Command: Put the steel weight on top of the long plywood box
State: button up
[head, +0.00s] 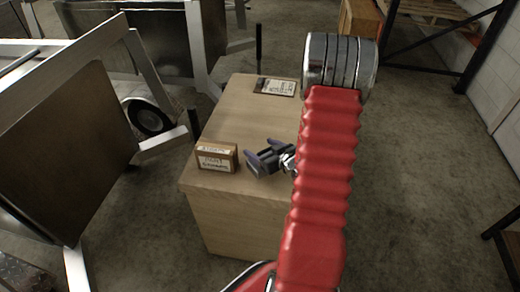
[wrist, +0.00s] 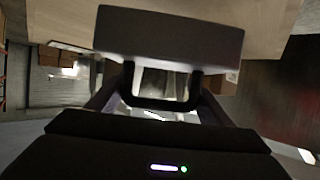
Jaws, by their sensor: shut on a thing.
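The long plywood box (head: 225,110) stands in the middle of the head view, pale and flat-topped. My gripper (head: 266,155) is over its top near the front end, seen small and dark beside my red arm. In the wrist view, my gripper (wrist: 158,98) is shut on the black loop handle of the steel weight (wrist: 168,35), a dark grey block. Pale plywood shows behind the weight in that view. I cannot tell whether the weight touches the box top. In the head view the weight is hard to tell apart from the dark jaws.
A small labelled carton (head: 216,156) sits on the box's front left corner, close to my gripper. A labelled card (head: 275,86) lies towards the back of the top. Aluminium trailers (head: 68,140) crowd the left.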

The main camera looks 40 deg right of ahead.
jog(key=shift+d+f, duration=0.1)
jog(key=shift+f, duration=1.8)
jog(key=o, duration=2.1)
jog(key=shift+f, duration=0.15)
jog(key=v, duration=1.2)
